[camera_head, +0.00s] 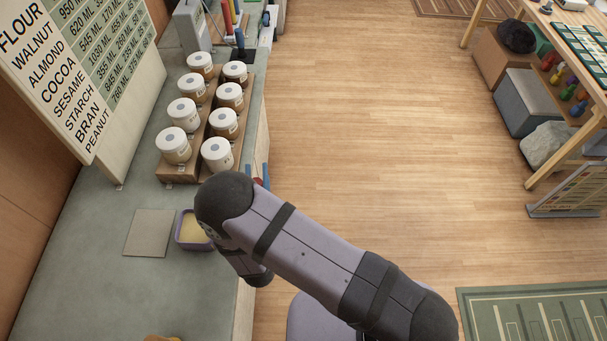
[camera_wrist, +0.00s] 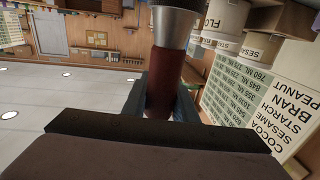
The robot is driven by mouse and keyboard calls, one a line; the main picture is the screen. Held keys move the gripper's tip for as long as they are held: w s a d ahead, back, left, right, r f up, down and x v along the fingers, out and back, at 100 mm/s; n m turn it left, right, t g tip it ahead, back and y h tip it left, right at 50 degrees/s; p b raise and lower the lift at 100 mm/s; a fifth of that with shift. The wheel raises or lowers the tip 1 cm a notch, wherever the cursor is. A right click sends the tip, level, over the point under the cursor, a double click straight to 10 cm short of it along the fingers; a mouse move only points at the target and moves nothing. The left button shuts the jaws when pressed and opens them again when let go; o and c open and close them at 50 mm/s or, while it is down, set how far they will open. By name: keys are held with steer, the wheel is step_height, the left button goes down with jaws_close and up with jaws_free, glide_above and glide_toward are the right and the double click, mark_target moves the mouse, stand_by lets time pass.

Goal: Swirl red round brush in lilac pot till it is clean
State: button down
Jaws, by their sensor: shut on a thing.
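The lilac pot (camera_head: 180,238) stands on the grey counter, a square tub with pale yellowish contents, partly hidden by my arm. My gripper (camera_head: 259,171) shows small blue fingertips just beyond the arm, near the counter's right edge, up and right of the pot in the picture. It is shut on the red round brush (camera_head: 258,182). In the wrist view the brush's dark red handle (camera_wrist: 164,85) is between the blue fingers, with a silver ferrule and a dark head cut off at the top edge. The brush appears apart from the pot.
A flat grey square plate (camera_head: 148,233) lies left of the pot. Several white-lidded jars (camera_head: 217,154) stand in a wooden rack (camera_head: 180,178) behind it. A lettered board (camera_head: 85,70) stands at left. The front counter is mostly clear.

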steer(key=s+a+r+n+g+y+p, duration=0.1)
steer(key=s+a+r+n+y, duration=0.1)
steer(key=a, duration=0.7)
steer(key=s+a+r+n+g+y+p, duration=0.1)
steer(key=s+a+r+y, duration=0.4)
steer(key=a, duration=0.5)
step_height(320, 180, up, 2)
steer(key=shift+n+g+p, duration=0.3)
steer(key=shift+n+p, duration=0.35)
steer(key=shift+n, duration=0.35)
step_height(320, 180, down, 12)
steer(key=b, duration=1.1)
steer(key=shift+r, duration=0.1)
